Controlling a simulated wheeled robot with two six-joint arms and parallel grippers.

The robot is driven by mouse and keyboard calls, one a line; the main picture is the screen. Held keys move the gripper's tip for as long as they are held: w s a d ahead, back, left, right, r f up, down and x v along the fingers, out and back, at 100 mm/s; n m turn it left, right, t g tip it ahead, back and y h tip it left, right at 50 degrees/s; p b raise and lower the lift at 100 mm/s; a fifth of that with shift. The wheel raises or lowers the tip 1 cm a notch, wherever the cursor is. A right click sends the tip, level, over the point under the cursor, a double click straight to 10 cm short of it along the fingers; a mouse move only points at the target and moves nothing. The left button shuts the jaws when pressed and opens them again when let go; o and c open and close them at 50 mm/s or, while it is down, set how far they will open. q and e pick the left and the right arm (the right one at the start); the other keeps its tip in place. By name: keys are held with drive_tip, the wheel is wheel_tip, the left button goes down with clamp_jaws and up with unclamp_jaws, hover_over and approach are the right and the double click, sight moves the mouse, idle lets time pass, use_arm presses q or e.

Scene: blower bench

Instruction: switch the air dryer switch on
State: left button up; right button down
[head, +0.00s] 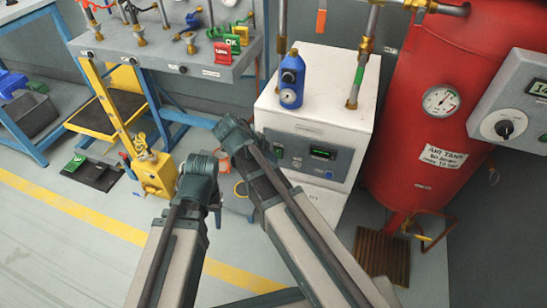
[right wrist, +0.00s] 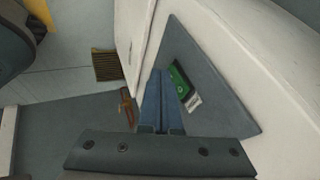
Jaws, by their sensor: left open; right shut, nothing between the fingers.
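The air dryer (head: 318,122) is a white box with a dark grey front panel, seen right of centre in the head view. Its panel carries a small green switch (head: 279,152) at the left and a lit green display (head: 322,153). In the right wrist view a green part in a dark frame (right wrist: 181,80) sits on the grey panel beside a white label. My right gripper (right wrist: 162,100) is shut and empty, its blue-grey fingers pointing at the panel just left of that green part; contact cannot be told. My left gripper (head: 203,175) is open, away from the dryer; its fingertips are largely hidden.
A blue bottle-like unit (head: 290,78) and pipes stand on the dryer. A red air tank (head: 420,110) is close at its right, beside a grey control box (head: 515,110). A yellow device (head: 155,172) stands on the floor at left, near a workbench (head: 175,60).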

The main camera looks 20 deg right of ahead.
drive_tip(key=shift+w+d+f, duration=0.1)
drive_tip(key=shift+w+d, duration=0.05)
drive_tip(key=shift+w, duration=0.05)
drive_tip(key=shift+r, duration=0.2)
